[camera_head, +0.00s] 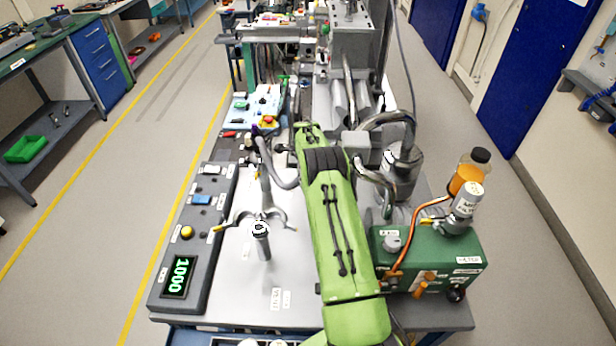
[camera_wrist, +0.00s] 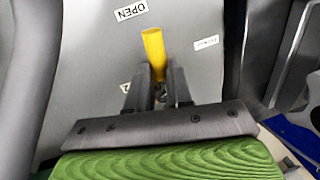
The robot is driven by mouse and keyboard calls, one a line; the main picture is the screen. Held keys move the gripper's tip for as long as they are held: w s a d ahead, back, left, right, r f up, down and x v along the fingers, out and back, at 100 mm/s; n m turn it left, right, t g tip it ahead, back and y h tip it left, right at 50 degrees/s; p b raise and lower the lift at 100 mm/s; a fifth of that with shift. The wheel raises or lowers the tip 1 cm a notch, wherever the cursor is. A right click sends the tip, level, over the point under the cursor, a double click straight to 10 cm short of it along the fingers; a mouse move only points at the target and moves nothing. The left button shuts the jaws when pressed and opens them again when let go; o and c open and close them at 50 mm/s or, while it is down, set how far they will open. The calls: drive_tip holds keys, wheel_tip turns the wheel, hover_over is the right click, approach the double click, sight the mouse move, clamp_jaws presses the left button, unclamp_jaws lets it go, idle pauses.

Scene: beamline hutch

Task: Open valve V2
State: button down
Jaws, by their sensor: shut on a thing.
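A yellow lever handle (camera_wrist: 152,50) stands out in the wrist view against a grey panel (camera_wrist: 85,60). My gripper (camera_wrist: 158,82) is shut on the lower part of this handle, with one dark finger on either side. A small label, partly hidden and seeming to end in 2 (camera_wrist: 126,88), is left of the fingers. The valve body is hidden behind my gripper. In the head view my green arm covers the middle, and I cannot make out the gripper or handle.
A second small label (camera_wrist: 206,42) is right of the handle. In the head view, a grey control box with a green display (camera_head: 180,277) stands at the bench's left, and a green box (camera_head: 428,262) with an orange bottle (camera_head: 468,172) stands at the right.

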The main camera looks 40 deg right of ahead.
drive_tip(key=shift+s+f+n+b, duration=0.1)
drive_tip(key=shift+n+b, duration=0.4)
drive_tip(key=shift+b, duration=0.15)
drive_tip(key=shift+s+a, duration=0.1)
drive_tip(key=shift+a, duration=0.05)
drive_tip(key=c, duration=1)
unclamp_jaws()
drive_tip(key=shift+c, duration=0.2)
wheel_tip(320, 180, up, 16)
drive_tip(key=s+a, duration=0.1)
drive_tip(key=s, duration=0.1)
drive_tip(key=shift+s+a+f, duration=0.15)
drive_tip(key=shift+s+a, duration=0.05)
drive_tip(key=shift+a, duration=0.2)
